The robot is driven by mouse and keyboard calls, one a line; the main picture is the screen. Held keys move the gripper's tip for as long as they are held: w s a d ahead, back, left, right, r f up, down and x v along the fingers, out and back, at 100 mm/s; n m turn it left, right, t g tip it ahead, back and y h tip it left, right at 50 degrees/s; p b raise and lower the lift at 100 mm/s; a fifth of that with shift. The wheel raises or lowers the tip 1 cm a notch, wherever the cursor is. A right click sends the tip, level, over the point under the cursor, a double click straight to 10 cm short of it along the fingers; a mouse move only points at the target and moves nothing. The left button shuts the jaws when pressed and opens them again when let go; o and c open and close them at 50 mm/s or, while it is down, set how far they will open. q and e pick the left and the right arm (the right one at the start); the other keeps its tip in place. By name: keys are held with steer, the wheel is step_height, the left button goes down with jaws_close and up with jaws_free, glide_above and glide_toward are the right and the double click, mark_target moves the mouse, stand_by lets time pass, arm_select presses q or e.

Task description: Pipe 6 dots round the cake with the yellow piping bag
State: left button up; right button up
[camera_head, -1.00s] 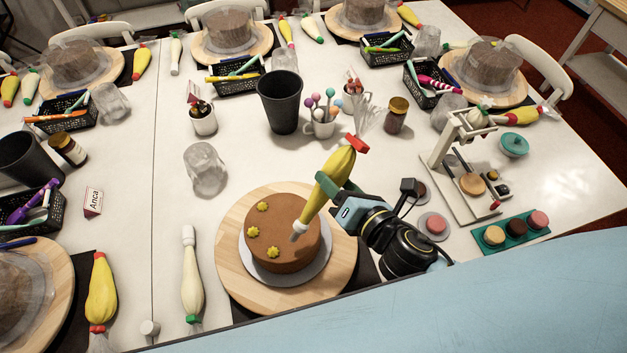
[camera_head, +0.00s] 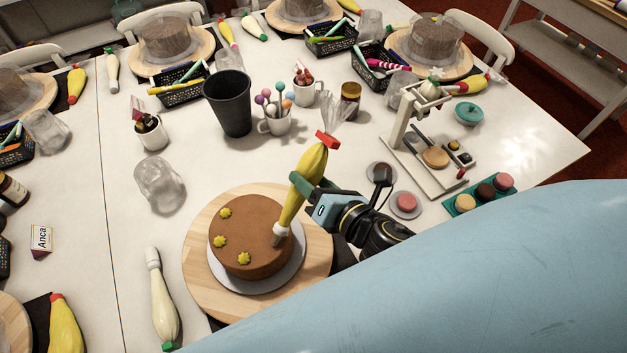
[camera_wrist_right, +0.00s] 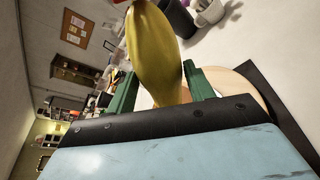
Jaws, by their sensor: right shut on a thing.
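The brown cake (camera_head: 250,225) sits on a white board on a round wooden turntable (camera_head: 205,290). Three yellow dots (camera_head: 219,242) show along the left and front of its top. My right gripper (camera_head: 303,188) is shut on the yellow piping bag (camera_head: 308,172), above the cake's right side. The bag is tilted, its red clip up and its pale nozzle (camera_head: 280,233) down by the right part of the cake top; I cannot tell if it touches. The right wrist view shows the bag (camera_wrist_right: 155,50) between the green fingers. My left gripper is not in view.
A cream piping bag (camera_head: 162,300) lies left of the turntable. A clear upturned cup (camera_head: 160,185), a black bin (camera_head: 230,103) and a mug of cake pops (camera_head: 275,120) stand behind. A small stand (camera_head: 420,150) and a macaron tray (camera_head: 478,195) are at right.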

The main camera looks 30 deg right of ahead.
mark_target(307, 167)
steer(key=shift+r, duration=0.1)
steer(key=c, duration=0.3)
steer(key=shift+r+p, duration=0.3)
steer(key=shift+p, duration=0.25)
steer(key=shift+c, duration=0.2)
stand_by(1.2)
steer(key=o, duration=0.4)
steer(key=shift+c, duration=0.3)
steer(key=shift+r, duration=0.1)
step_height(307, 167, up, 3)
steer(key=p, duration=0.4)
